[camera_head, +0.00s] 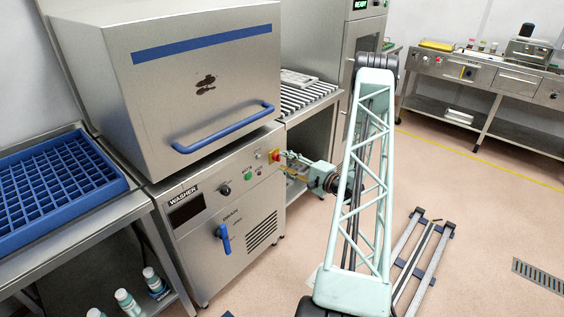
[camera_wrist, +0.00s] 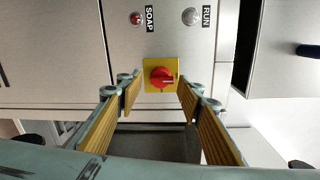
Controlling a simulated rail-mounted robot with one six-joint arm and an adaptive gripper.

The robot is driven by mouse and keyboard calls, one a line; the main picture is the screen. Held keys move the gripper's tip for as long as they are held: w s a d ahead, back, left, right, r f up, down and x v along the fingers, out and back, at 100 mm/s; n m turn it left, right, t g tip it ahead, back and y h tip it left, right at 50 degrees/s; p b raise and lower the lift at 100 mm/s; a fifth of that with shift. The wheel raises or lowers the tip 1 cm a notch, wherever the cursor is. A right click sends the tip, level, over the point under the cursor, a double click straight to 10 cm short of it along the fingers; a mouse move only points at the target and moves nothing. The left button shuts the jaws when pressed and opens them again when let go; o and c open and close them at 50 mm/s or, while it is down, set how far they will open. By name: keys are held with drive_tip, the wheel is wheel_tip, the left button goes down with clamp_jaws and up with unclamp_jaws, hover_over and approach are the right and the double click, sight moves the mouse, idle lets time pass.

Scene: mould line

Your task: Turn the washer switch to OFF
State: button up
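The washer (camera_head: 220,200) is a steel cabinet with a labelled front panel. Its switch is a red rotary knob on a yellow square plate, seen in the head view (camera_head: 275,155) at the panel's right end and in the wrist view (camera_wrist: 162,77). A pale mark on the knob points to the right in the wrist view. My gripper (camera_wrist: 160,95) is open, with its yellow-padded fingers on either side of the knob and apart from it. In the head view my gripper (camera_head: 290,165) is close to the panel's right end. No OFF label is readable.
A blue DRAIN lever (camera_head: 224,238) and a blue hood handle (camera_head: 225,128) stick out from the washer. A roller table (camera_head: 305,95) stands to the right.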

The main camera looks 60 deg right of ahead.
drive_tip(key=s+a, duration=0.1)
drive_tip(key=s, duration=0.8)
drive_tip(key=shift+s+a+r, duration=0.15)
drive_tip(key=shift+r, duration=0.05)
idle(0.6)
